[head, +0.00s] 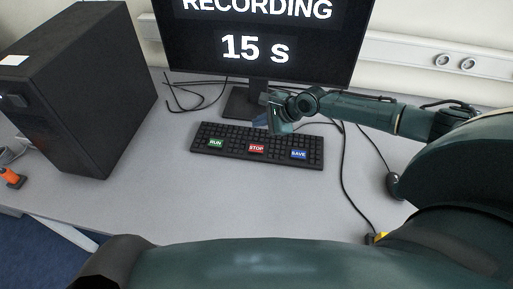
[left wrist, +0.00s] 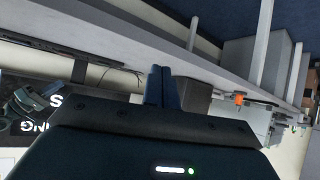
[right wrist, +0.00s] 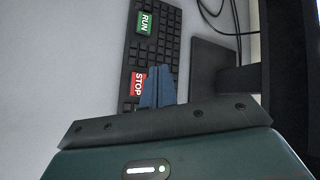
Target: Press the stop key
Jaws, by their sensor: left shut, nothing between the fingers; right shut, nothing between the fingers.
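The black keyboard (head: 236,138) lies on the grey desk. It carries a green RUN key (head: 216,143), a red STOP key (head: 256,149) and a blue SAVE key (head: 298,154). My right gripper (head: 262,122) is shut and empty, above the back part of the keyboard near STOP. In the right wrist view, its fingertips (right wrist: 158,72) show just beside the STOP key (right wrist: 137,84), and the RUN key (right wrist: 144,22) is further off. I cannot tell its exact height. My left gripper (left wrist: 160,70) shows in the left wrist view, shut and empty, away from the keyboard.
A monitor (head: 265,45) reading "RECORDING 15 s" stands behind the keyboard. A black computer tower (head: 85,80) stands at the left. A mouse (head: 394,185) and its cable lie to the right. The desk front (head: 190,205) is clear.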

